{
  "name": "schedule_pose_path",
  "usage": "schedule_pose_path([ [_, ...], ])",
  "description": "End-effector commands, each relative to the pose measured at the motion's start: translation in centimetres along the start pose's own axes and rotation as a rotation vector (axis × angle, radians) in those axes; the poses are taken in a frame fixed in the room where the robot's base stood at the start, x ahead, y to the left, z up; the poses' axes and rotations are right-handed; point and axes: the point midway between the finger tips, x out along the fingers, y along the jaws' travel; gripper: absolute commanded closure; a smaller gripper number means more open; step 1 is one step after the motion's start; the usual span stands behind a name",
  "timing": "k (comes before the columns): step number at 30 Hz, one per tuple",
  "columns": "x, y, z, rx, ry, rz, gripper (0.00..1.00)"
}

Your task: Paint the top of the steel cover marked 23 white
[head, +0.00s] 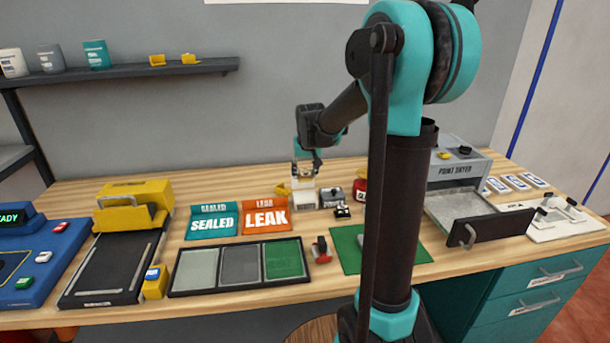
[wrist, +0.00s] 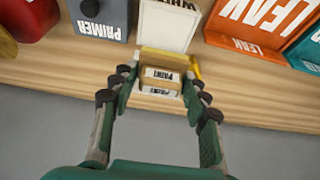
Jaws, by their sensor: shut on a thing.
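My gripper (head: 304,172) is at the back of the bench, just above a white paint pot (head: 304,198). In the wrist view my gripper (wrist: 160,80) is shut on a small tan block (wrist: 162,74) with a white label that seems to read PAINT. The white pot (wrist: 166,25), marked WHITE, lies just beyond the block; I cannot tell whether they touch. A grey piece on the green mat (head: 346,256) is mostly hidden behind my arm, and I can read no number on it. No cover marked 23 can be made out.
The grey PRIMER pot (head: 332,197) stands right of the white one. A yellow holder (head: 283,190) is close by at left.

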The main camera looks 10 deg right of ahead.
Motion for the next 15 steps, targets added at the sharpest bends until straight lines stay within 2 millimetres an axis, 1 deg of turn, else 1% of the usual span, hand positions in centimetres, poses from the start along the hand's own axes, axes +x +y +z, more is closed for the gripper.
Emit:
schedule_pose_path([
  [4, 0.3, 0.0, 0.1, 0.0, 0.0, 0.0, 0.76],
  [7, 0.8, 0.0, 0.3, 0.0, 0.0, 0.0, 0.76],
  [15, 3.3, 0.0, 1.3, 0.0, 0.0, 0.0, 0.76],
])
